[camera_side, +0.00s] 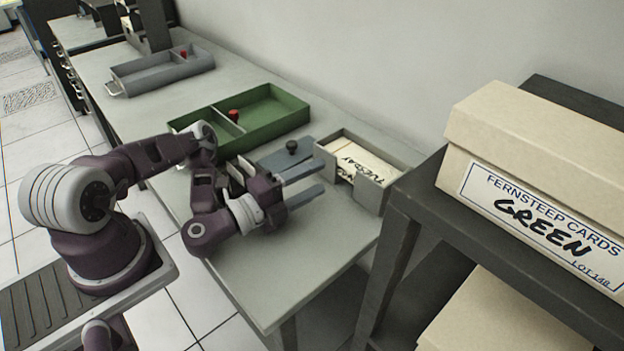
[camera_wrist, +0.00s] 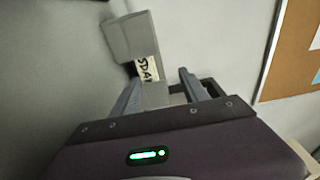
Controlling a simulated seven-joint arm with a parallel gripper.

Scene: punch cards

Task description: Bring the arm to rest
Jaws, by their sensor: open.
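My gripper (camera_side: 304,184) is open and empty, its two blue-grey fingers apart, pointing right over the near end of the table. The fingers also show in the wrist view (camera_wrist: 157,92). Just beyond the fingertips stands a grey card box (camera_side: 371,195) holding cream cards (camera_side: 359,163) with black handwriting that reads TUESDAY. I see no contact between the fingers and the box, though their exact gap is hard to tell. In the wrist view the box (camera_wrist: 130,38) appears tilted by the camera angle, with part of the writing visible.
A blue-grey plate with a black knob (camera_side: 291,147) lies beside the box. A green tray (camera_side: 275,115) and a grey tray (camera_side: 165,75) stand farther along the table (camera_side: 262,282). A dark shelf (camera_side: 409,200) with a GREEN-labelled carton (camera_side: 540,150) stands close on the right.

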